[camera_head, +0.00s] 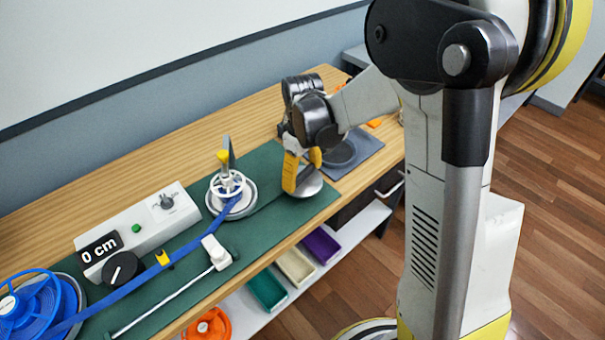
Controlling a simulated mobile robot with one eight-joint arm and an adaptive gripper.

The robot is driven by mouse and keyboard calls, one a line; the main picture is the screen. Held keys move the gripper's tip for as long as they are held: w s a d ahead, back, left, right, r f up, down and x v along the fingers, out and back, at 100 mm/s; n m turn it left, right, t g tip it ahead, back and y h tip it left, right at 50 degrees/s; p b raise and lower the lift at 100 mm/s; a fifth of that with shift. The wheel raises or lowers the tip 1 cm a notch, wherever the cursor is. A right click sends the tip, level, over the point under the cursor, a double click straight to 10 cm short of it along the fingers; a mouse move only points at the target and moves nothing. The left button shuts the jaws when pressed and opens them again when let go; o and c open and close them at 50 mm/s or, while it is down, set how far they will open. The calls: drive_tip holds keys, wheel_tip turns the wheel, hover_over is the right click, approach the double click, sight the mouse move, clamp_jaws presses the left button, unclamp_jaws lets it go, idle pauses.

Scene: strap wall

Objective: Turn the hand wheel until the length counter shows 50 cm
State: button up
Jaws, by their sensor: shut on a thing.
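The length counter (99,248) is a black display at the left of a white box and reads "0 cm". My gripper (302,173), with yellow fingers, points down over a round silver disc (313,188) at the right end of the green mat, which looks like the hand wheel. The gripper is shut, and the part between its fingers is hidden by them. A blue strap (190,245) runs from a blue reel (38,305) at the lower left to a white spoked wheel (228,183) with a yellow-topped post.
The white box carries a dial (166,202), a green button (136,229) and a black knob (121,268). A white clamp (216,252) with a rod lies in front of the strap. Coloured bins (295,266) sit on the shelf below. A grey mat (362,148) lies to the right.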

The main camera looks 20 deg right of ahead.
drive_tip(key=m, duration=0.3)
drive_tip(key=shift+m, duration=0.4)
drive_tip(key=m, duration=0.3)
drive_tip(key=shift+m, duration=0.3)
drive_tip(key=m, duration=0.3)
drive_tip(key=shift+m, duration=2.2)
drive_tip(key=o, duration=1.1)
